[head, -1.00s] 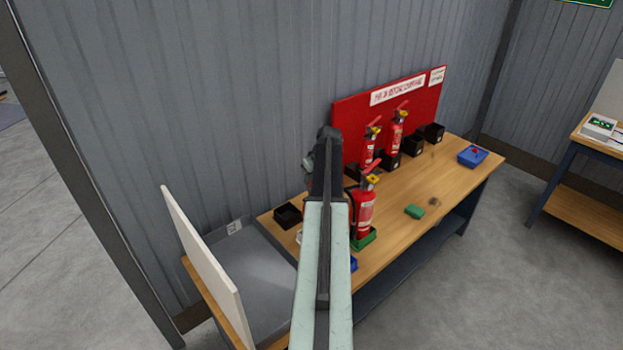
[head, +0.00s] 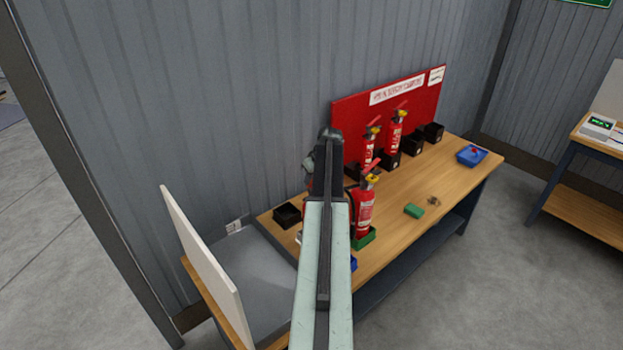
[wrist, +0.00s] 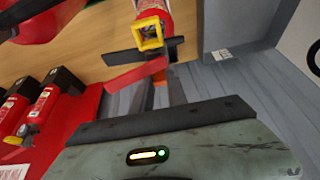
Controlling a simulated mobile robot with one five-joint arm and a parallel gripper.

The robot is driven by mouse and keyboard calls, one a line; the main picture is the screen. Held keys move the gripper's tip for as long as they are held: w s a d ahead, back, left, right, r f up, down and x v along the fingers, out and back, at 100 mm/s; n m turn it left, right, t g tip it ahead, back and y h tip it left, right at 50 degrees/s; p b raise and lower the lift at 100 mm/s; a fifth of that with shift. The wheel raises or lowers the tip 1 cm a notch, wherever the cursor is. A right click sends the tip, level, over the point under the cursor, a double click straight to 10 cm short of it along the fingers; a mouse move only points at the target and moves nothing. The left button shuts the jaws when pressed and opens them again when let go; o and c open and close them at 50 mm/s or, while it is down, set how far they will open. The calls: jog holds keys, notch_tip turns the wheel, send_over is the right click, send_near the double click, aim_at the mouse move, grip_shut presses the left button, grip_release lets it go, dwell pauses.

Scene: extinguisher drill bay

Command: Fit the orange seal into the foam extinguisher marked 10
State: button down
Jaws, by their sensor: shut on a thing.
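My gripper (wrist: 162,112) is at the bottom middle of the wrist view. It is shut on a small orange piece, the orange seal (wrist: 160,94), which shows just beyond the dark jaw edge. A red extinguisher (wrist: 153,9) is just above, with a yellow square collar (wrist: 150,33), black handle and red lever; the lever overlaps the view to the seal. I cannot tell whether the seal touches it. In the head view my arm hides the gripper and most of this extinguisher, of which a red sliver (head: 308,209) shows. No number 10 is readable.
Another extinguisher (head: 363,212) stands in a green holder right of my arm. Two more stand by the red board (head: 350,118), near several black holders. A green block (head: 413,211) and blue tray (head: 472,156) lie to the right. A grey tray (head: 265,315) and white panel (head: 200,255) are left.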

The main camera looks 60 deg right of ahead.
jog(key=c, duration=1.2)
grip_release()
jog(key=shift+c, duration=0.2)
jog(key=p+v, duration=0.7)
jog(key=shift+r, duration=0.35)
jog(key=shift+s, duration=0.15)
